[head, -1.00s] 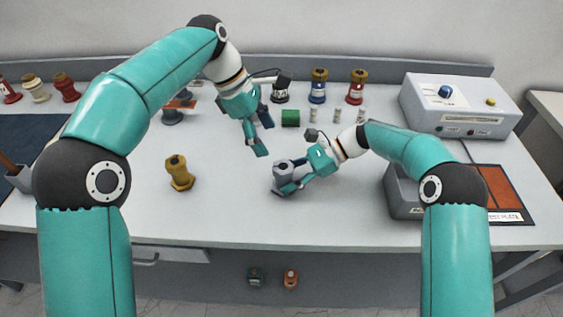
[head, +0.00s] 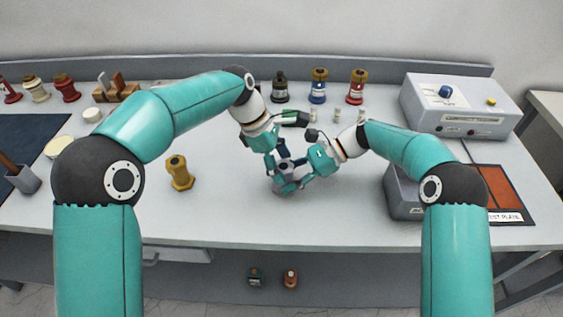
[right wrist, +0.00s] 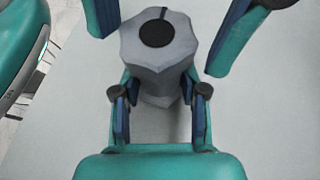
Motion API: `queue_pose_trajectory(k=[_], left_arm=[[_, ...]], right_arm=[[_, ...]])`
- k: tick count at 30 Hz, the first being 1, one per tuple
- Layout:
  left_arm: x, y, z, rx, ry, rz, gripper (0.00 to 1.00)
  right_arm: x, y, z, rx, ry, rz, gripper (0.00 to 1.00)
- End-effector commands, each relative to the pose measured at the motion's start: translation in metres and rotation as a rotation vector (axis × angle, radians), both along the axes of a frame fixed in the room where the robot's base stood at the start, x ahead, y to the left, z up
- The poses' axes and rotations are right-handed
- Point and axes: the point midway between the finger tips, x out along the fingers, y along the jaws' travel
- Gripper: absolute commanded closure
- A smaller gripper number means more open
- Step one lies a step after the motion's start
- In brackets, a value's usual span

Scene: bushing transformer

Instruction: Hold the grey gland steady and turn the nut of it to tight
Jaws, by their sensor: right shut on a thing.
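The grey gland (head: 284,167) stands upright on the table in front of me. In the right wrist view its wide faceted nut (right wrist: 157,55), with a dark round centre, sits on top of a narrower body. My right gripper (right wrist: 160,112) is shut on the body, low under the nut. It also shows in the head view (head: 293,184), coming from the right. My left gripper (head: 278,162) is above the gland in the head view, its fingers pointing down. In the right wrist view its fingers are spread on either side of the nut, with small gaps. The gland is partly hidden by the grippers in the head view.
A brass-coloured gland (head: 180,173) stands to the left. Black (head: 280,90), blue (head: 318,88) and red (head: 356,88) bushings stand at the back. A grey box with knobs (head: 458,107) is at the back right. The front middle of the table is clear.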

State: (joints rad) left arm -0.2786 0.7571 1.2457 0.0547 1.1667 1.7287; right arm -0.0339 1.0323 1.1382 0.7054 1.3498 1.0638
Motion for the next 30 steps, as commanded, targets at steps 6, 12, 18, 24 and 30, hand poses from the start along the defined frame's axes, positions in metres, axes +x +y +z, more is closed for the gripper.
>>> queue_pose_trajectory(k=[6, 12, 18, 24, 30], left_arm=[[0.0001, 0.0001, -0.0004, 0.0, 0.0, 0.0, 0.71], [0.0002, 0.0001, -0.0003, 0.0, 0.0, -0.003, 0.83], [0.0011, 0.0001, -0.0001, 0.001, -0.002, -0.035, 0.83], [0.0024, -0.0002, -0.0002, 0.001, -0.002, -0.129, 0.83], [0.0037, -0.0008, -0.0005, 0.001, -0.003, -0.284, 0.83]], right_arm=[[-0.001, -0.0007, -0.0056, -0.008, 0.004, 0.001, 0.77], [-0.001, -0.0007, -0.0056, -0.008, 0.004, 0.001, 0.77], [-0.001, -0.0008, -0.0056, -0.008, 0.004, 0.001, 0.77], [-0.001, -0.0008, -0.0056, -0.008, 0.004, 0.001, 0.77], [-0.001, -0.0007, -0.0055, -0.008, 0.004, 0.001, 0.77]])
